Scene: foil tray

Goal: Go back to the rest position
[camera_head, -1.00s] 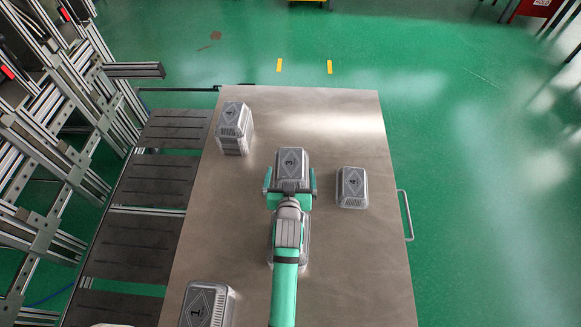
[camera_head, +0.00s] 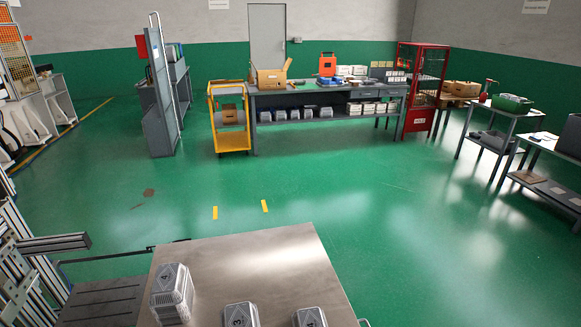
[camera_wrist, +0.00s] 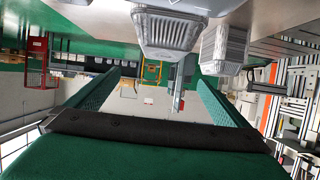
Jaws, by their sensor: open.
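My gripper (camera_wrist: 158,85) shows only in the wrist view, where the scene appears upside down. Its two green fingers are wide apart with nothing held between them. In the head view, a foil tray stack (camera_head: 172,296) stands on the metal table (camera_head: 255,265) at the left. The front of the table is out of view.
Open green floor (camera_head: 300,190) lies beyond the table. A yellow cart (camera_head: 230,118), a long workbench (camera_head: 320,105) and a red cage (camera_head: 420,85) stand farther back. Metal framing (camera_head: 45,245) stands close at the left. Side tables (camera_head: 500,130) are at the right.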

